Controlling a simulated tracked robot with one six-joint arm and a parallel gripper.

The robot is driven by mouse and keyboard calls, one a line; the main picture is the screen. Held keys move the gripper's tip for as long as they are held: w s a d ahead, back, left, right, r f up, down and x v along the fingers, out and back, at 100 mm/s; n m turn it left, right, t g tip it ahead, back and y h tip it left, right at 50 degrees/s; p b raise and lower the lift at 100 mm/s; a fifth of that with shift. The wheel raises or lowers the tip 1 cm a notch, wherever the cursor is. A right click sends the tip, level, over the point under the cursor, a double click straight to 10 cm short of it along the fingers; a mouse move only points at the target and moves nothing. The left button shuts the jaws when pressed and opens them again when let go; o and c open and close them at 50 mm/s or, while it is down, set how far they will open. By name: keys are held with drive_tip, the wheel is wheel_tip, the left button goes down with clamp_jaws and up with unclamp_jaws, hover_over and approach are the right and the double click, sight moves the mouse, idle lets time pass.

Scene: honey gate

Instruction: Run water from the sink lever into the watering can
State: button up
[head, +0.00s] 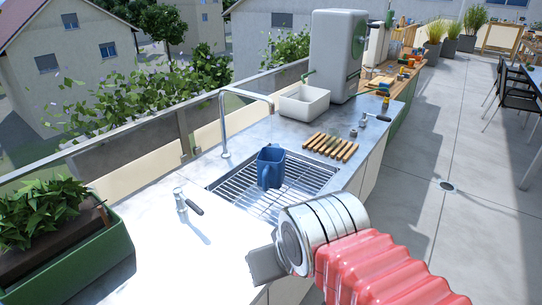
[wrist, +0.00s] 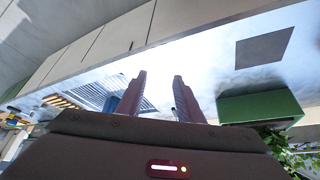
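The blue watering can (head: 269,170) stands upright on the slatted rack in the sink (head: 309,182). In the picture it is below the end of the tall metal tap (head: 225,125); no water is seen. A small metal lever with a dark handle (head: 183,201) stands on the counter left of the sink. My gripper (head: 262,268) is at the counter's near edge, in front of the sink, apart from can and lever. In the wrist view its two reddish fingers (wrist: 160,78) are spread with nothing held. The can is mostly hidden there behind the left finger.
A green planter (head: 75,262) stands at the left end of the counter. Wooden slats (head: 330,146), a second dark-handled lever (head: 375,117), a white basin (head: 304,103) and a grey tank (head: 338,50) lie beyond the sink. The paved floor at right is mostly clear.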

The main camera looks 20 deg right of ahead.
drive_tip(key=v, duration=0.6)
drive_tip(key=shift+r, duration=0.15)
idle(0.5)
drive_tip(key=shift+s, duration=0.2)
